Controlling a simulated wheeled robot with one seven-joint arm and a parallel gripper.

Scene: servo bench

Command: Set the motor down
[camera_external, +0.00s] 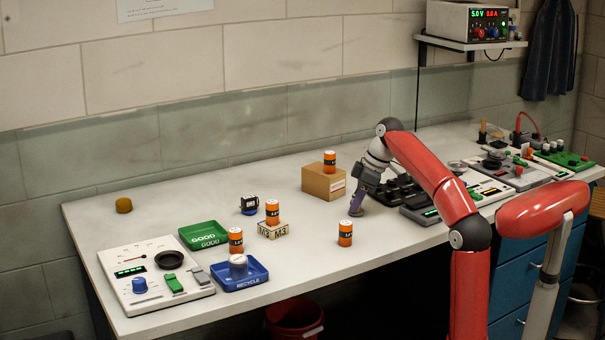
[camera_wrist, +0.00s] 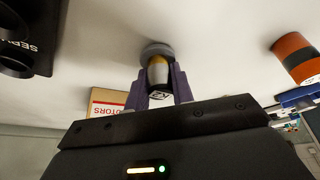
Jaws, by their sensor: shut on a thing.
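My gripper (camera_external: 357,207) is low over the front middle of the white bench. In the wrist view its purple fingers (camera_wrist: 158,88) are shut on a small motor (camera_wrist: 157,70) with a yellowish body, a white label and a wide grey disc at its far end. The disc is at or just above the bench top; I cannot tell whether it touches. In the external view the fingers mostly hide the motor.
A cardboard box (camera_external: 322,184) with an orange cylinder (camera_external: 329,162) on top stands left of my gripper. Another orange cylinder (camera_external: 345,233) stands in front. A green tray (camera_external: 203,236) and blue tray (camera_external: 245,278) lie farther left.

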